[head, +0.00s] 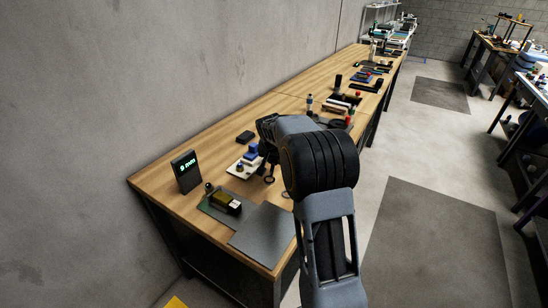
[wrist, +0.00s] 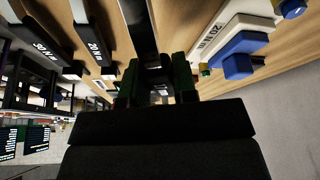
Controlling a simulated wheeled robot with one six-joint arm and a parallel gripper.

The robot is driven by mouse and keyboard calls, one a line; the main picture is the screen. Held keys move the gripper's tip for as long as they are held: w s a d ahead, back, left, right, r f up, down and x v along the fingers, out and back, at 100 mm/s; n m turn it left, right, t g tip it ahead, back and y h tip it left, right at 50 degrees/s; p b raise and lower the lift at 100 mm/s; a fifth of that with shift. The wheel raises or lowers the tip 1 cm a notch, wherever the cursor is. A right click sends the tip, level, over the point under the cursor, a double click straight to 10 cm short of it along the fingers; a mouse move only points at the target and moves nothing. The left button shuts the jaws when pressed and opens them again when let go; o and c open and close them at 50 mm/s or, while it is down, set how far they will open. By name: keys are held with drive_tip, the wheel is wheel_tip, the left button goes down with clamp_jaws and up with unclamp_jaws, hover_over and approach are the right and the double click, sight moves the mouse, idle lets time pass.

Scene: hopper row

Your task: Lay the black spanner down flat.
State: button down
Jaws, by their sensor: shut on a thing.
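The black spanner (wrist: 142,32) runs as a dark bar from the top edge of the wrist view down to between my fingers. My gripper (wrist: 156,84) is shut on it. In the head view my gripper (head: 268,130) is above the wooden bench, largely behind my own wrist. Below it, a dark ring-shaped end (head: 269,180) shows close to the bench top; I take it to be the spanner's lower end. The spanner appears to hang steeply rather than lie flat. I cannot tell whether it touches the bench.
A grey mat (head: 262,236) lies bare at the bench's near corner. Beside it are a green plate with a boxy device (head: 227,203) and a display reading 9 mm (head: 186,172). A white block with blue parts (head: 247,161) stands left of my gripper. Several items stand farther along the bench (head: 160,178).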

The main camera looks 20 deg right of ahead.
sight(276, 178)
drive_tip(key=shift+s+a, duration=0.1)
drive_tip(key=shift+f+b, duration=0.25)
drive_tip(key=shift+b, duration=0.15)
drive_tip(key=shift+f+b, duration=2.25)
drive_tip(key=shift+f, duration=0.6)
drive_tip(key=shift+f, duration=0.25)
drive_tip(key=shift+f+b, duration=0.4)
drive_tip(key=shift+b, duration=0.15)
drive_tip(key=c, duration=0.8)
unclamp_jaws()
